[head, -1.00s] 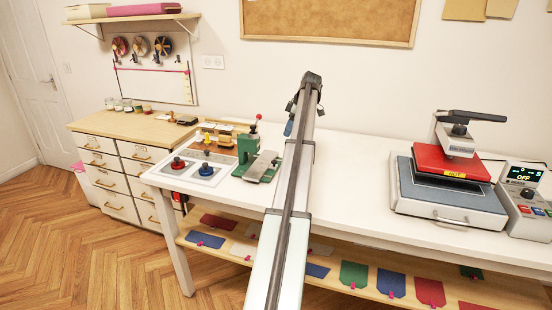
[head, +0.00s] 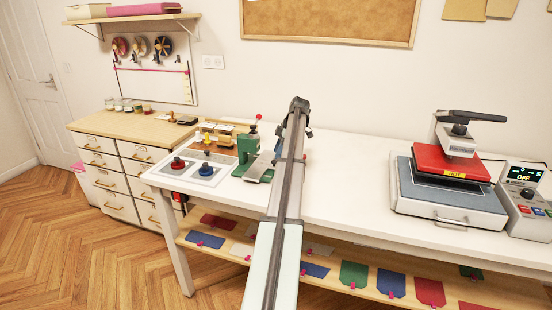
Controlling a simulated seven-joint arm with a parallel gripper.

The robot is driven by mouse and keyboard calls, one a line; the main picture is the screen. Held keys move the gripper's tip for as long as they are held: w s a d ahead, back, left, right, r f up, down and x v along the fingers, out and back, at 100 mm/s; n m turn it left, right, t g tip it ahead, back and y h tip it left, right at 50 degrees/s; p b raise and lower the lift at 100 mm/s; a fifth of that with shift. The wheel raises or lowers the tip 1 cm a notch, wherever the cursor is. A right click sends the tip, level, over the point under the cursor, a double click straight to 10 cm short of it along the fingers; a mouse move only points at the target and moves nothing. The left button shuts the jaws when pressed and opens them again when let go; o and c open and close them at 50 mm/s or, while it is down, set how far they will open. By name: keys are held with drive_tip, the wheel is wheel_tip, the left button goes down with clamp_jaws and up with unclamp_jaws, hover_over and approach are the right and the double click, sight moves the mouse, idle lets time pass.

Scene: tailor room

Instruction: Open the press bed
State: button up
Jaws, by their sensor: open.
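The heat press stands on the right of the white table in the head view. Its grey press bed (head: 440,202) lies flat at the bottom, with a metal handle (head: 450,219) on its front edge. The red upper plate (head: 452,163) sits above the bed, under a black lever (head: 478,116). The bed appears pushed in under the plate. My gripper (head: 281,136) is at the far end of my arm, well left of the press and near the green hand press. It is open and touches nothing of the heat press; my arm partly hides its fingers.
A control box (head: 524,194) reading OFF stands right of the press. The table (head: 345,185) is clear between my arm and the press. Colored pieces lie on the lower shelf (head: 335,274).

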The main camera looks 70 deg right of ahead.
sight(274, 161)
drive_tip(key=shift+x, duration=1.75)
clamp_jaws()
